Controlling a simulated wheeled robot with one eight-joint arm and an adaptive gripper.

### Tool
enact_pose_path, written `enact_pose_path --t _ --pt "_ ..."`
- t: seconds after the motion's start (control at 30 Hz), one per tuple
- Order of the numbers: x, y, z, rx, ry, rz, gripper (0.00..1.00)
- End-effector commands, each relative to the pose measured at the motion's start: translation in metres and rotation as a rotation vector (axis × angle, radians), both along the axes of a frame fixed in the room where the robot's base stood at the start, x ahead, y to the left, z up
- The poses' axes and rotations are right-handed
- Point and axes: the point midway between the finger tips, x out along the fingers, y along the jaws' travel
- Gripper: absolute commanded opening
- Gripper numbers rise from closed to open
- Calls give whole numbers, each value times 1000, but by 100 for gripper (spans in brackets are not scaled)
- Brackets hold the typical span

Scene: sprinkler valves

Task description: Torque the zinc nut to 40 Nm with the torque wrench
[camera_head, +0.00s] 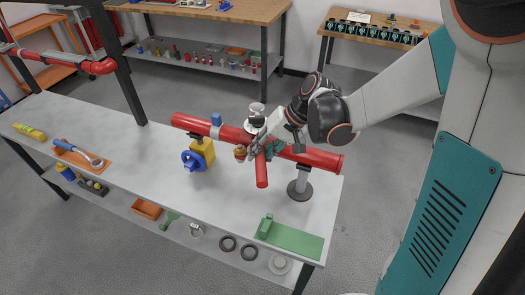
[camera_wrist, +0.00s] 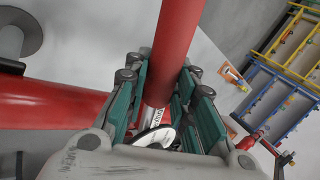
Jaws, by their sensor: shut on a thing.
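My gripper (camera_head: 268,147) is at the middle of the red pipe (camera_head: 318,158) on the workbench. In the wrist view, its teal fingers (camera_wrist: 160,105) close on both sides of a red cylinder (camera_wrist: 175,45) with a pale, lettered band (camera_wrist: 152,118). The cylinder also shows in the head view (camera_head: 262,172), pointing to the bench front. I cannot tell whether it is a tool handle or a pipe branch. A blue-handled tool with a round metal head (camera_head: 80,152) lies on an orange mat at the left. The zinc nut cannot be made out.
A yellow valve body (camera_head: 202,153) with a blue handwheel (camera_head: 193,161) stands left of my gripper. A grey stand (camera_head: 300,188) supports the pipe's right side. A green fixture (camera_head: 290,238) lies at the front right. The bench middle-left is clear.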

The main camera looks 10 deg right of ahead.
Motion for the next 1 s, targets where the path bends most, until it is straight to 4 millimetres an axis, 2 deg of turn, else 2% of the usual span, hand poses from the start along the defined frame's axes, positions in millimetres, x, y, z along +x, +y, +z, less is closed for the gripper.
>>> enact_pose_path --t 1.0 --pt "4 20 -1 1 -3 -102 0"
